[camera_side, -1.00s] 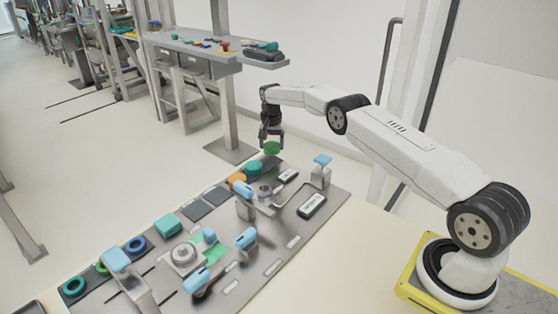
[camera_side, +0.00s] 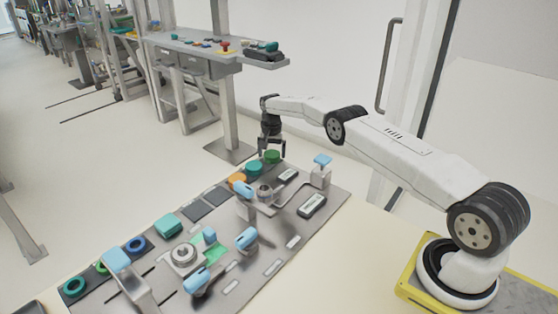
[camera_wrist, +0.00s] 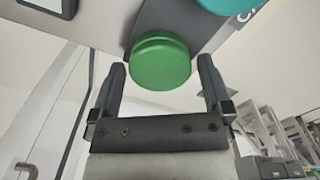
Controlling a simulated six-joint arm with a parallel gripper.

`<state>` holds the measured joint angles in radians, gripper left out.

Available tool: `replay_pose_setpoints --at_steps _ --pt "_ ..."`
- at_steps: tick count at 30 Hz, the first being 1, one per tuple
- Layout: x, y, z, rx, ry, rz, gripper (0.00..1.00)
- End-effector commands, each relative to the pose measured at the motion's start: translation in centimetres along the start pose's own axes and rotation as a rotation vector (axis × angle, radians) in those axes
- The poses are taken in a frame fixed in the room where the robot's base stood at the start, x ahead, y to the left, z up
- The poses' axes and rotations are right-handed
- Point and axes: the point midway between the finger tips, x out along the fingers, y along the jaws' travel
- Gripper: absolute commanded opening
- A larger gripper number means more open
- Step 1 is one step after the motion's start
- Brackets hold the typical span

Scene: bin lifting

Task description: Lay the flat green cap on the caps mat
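The flat green cap (camera_side: 272,156) lies at the far end of a row of caps on the metal board, past the teal cap (camera_side: 254,168). In the wrist view the green cap (camera_wrist: 160,62) sits at the end of a dark grey strip (camera_wrist: 180,18), which looks like the caps mat. My gripper (camera_side: 271,146) is just above the green cap. In the wrist view my gripper (camera_wrist: 163,68) is open, with a finger either side of the cap and a gap on both sides. The teal cap (camera_wrist: 222,4) shows at the top edge.
An orange ring-like piece (camera_side: 237,179) continues the row. Blue-topped posts (camera_side: 322,161) and light blue handled parts (camera_side: 246,238) stand up from the board (camera_side: 262,262). White-faced devices (camera_side: 312,205) lie to the right.

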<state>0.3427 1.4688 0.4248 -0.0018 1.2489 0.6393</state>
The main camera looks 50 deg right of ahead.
Motion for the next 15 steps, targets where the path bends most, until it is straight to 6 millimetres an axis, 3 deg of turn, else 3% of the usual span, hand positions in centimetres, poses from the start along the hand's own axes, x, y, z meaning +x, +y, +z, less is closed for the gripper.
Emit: replay_pose_setpoints --at_steps 8,15 --pt "-0.5 0.0 0.0 0.0 0.001 -0.001 1.0" --pt "-2.5 0.0 0.0 0.0 0.001 -0.001 1.0"
